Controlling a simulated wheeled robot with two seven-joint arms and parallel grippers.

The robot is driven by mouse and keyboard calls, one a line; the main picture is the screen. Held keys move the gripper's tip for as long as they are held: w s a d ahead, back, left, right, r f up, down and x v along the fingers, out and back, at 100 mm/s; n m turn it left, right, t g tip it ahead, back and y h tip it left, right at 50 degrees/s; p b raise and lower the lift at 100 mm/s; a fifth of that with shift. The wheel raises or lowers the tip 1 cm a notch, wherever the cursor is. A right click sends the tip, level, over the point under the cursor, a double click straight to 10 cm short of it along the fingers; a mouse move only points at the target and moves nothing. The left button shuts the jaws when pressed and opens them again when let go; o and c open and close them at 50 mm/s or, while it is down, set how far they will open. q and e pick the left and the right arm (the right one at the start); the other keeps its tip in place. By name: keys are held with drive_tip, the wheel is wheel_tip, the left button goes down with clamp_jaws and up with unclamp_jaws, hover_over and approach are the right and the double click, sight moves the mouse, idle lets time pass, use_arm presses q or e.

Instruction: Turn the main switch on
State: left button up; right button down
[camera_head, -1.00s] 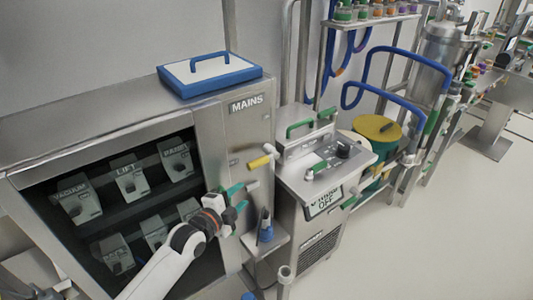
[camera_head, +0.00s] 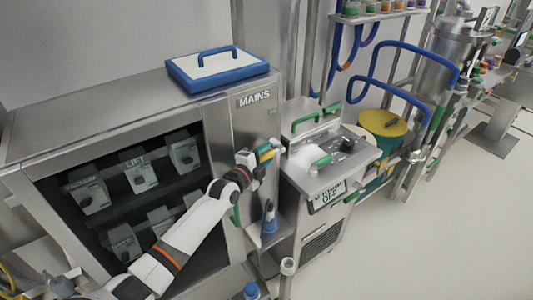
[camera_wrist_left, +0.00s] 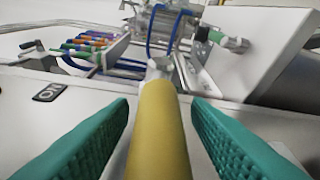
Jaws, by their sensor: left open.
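The main switch is a lever with a yellow handle (camera_head: 265,150) on the front panel of the steel cabinet, below the word MAINS. In the left wrist view the yellow handle (camera_wrist_left: 158,135) runs up the middle of the picture, between two green ribbed fingers. My left gripper (camera_head: 264,158) is at the handle and partly hides it. Its jaws (camera_wrist_left: 158,112) are open around the handle, with a gap showing on either side near the tips. My right gripper is in neither view.
The steel cabinet (camera_head: 110,115) holds several grey switch boxes behind its dark opening. A blue-rimmed white lid (camera_head: 218,68) lies on top. A steel unit (camera_head: 325,165) with green handles and a sign reading OFF (camera_head: 328,196) stands close at right. The floor (camera_head: 430,240) at right is clear.

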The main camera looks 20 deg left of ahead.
use_arm(q)
drive_tip(key=shift+w+d, duration=0.15)
drive_tip(key=shift+w, duration=0.25)
clamp_jaws()
